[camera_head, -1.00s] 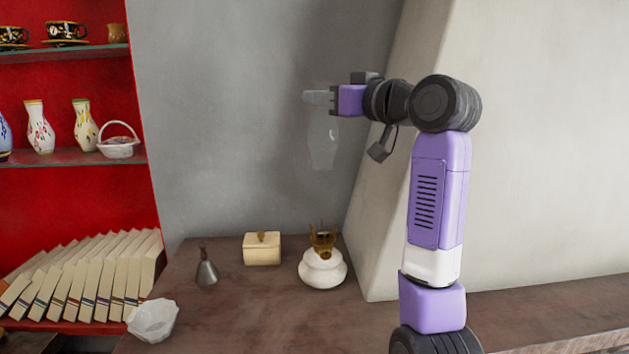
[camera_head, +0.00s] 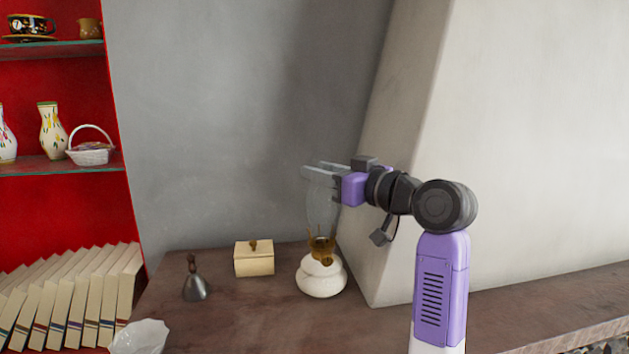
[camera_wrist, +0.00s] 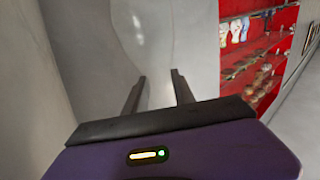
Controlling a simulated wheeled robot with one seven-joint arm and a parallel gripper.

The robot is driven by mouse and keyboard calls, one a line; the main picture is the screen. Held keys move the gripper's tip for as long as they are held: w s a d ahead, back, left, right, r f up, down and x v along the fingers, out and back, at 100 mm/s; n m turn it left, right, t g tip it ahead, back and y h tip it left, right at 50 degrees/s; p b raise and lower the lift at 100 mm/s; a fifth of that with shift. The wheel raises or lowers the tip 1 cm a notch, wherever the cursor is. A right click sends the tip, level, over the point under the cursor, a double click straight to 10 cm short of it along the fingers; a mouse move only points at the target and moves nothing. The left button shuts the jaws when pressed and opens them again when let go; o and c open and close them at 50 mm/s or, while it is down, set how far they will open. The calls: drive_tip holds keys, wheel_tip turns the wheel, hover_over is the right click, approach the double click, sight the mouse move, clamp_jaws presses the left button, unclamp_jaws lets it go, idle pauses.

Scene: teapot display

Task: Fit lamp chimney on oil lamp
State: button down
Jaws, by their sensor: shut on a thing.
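The oil lamp (camera_head: 320,281) stands on the brown surface, with a white round body and a brass burner (camera_head: 321,243) on top. The clear glass lamp chimney (camera_head: 321,208) is upright, with its lower end at the burner's prongs; I cannot tell whether it is seated or just in front of or above them. My gripper (camera_head: 319,171) is shut on the chimney's upper part, coming from the right. In the wrist view, the two dark fingers (camera_wrist: 160,88) flank the faint, transparent chimney (camera_wrist: 150,30).
A cream lidded box (camera_head: 254,260) and a small metal bell (camera_head: 196,284) stand left of the lamp. A white faceted bowl (camera_head: 140,338) is at the front left. A pale sloping wall (camera_head: 400,180) rises close on the right. Red shelves (camera_head: 110,200) hold vases and books.

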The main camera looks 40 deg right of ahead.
drive_tip(key=shift+f+b, duration=0.3)
drive_tip(key=shift+f, duration=0.3)
drive_tip(key=c, duration=1)
unclamp_jaws()
drive_tip(key=shift+c, duration=0.2)
drive_tip(key=shift+r, duration=0.3)
drive_tip(key=s+b, duration=0.2)
drive_tip(key=s, duration=1)
drive_tip(key=shift+r, duration=0.3)
drive_tip(key=shift+s, duration=0.1)
